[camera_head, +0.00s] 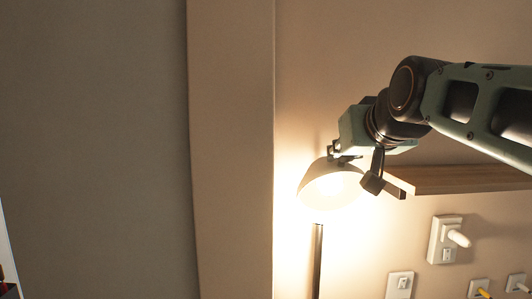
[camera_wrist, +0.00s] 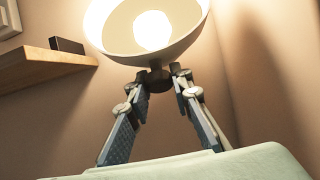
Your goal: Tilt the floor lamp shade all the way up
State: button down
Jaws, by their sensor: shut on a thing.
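The floor lamp shade (camera_head: 322,181) is a pale, lit dome at the top of a thin dark pole (camera_head: 317,258). My gripper (camera_head: 345,157) is at the upper right of the shade. In the wrist view my gripper (camera_wrist: 159,75) has its fingertips on either side of the knob, shut on that part of the shade. The exact contact is partly hidden.
A wooden shelf (camera_head: 460,179) is on the wall right of the shade, close below my arm. A dark block (camera_wrist: 67,45) stands on the shelf in the wrist view. Wall sockets and a white plug (camera_head: 445,239) are below. The wall left of the lamp is clear.

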jog(key=shift+r, duration=0.25)
jog(key=c, duration=2.1)
grip_release()
jog(key=o, duration=0.4)
jog(key=shift+w+f, duration=0.1)
jog(key=shift+w, duration=0.1)
jog(key=shift+c, duration=0.2)
jog(key=shift+s, duration=0.15)
jog(key=v, duration=1.2)
jog(key=shift+f, duration=0.1)
